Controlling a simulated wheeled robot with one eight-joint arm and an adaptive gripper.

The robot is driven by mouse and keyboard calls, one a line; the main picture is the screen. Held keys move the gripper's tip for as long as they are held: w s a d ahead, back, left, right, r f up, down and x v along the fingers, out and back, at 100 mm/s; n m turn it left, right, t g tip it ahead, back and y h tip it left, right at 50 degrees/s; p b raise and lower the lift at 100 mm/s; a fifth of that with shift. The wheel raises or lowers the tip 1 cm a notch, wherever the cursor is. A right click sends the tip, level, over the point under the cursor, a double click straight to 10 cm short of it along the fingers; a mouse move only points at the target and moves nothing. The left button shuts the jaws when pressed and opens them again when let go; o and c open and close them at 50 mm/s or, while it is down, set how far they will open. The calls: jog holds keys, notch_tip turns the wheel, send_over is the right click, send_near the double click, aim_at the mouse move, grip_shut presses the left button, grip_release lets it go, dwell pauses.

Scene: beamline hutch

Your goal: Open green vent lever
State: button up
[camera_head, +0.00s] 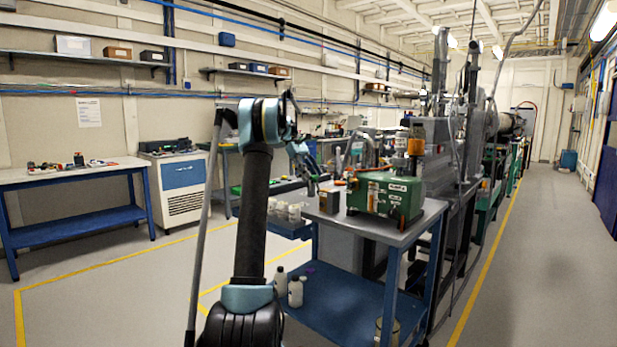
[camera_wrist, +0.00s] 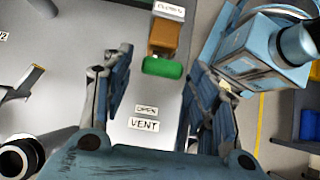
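In the wrist view the vent lever shows a green handle (camera_wrist: 163,68) with an orange-brown block (camera_wrist: 164,36) just above it in the picture. A plate marked VENT (camera_wrist: 143,125) and a smaller OPEN label (camera_wrist: 147,109) lie below the handle on a pale surface. Another label (camera_wrist: 169,10), hard to read, is above the block. My gripper (camera_wrist: 159,62) is open, with one finger on each side of the handle and visible gaps to both. I cannot tell the depth between fingertips and handle. In the head view my gripper (camera_head: 312,180) is at the bench's left end; the lever cannot be made out there.
A green machine (camera_head: 385,194) stands on the grey bench (camera_head: 412,222), with a small dark box (camera_head: 329,202) beside it. White bottles (camera_head: 295,291) stand on the blue lower shelf (camera_head: 345,305). A blue-grey fitting (camera_wrist: 265,60) is close to the right finger. The right aisle is clear.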

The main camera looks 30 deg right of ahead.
jog(key=shift+r, duration=0.1)
notch_tip(320, 180, up, 10)
dwell(0.7)
jog(key=shift+a, duration=0.15)
dwell(0.4)
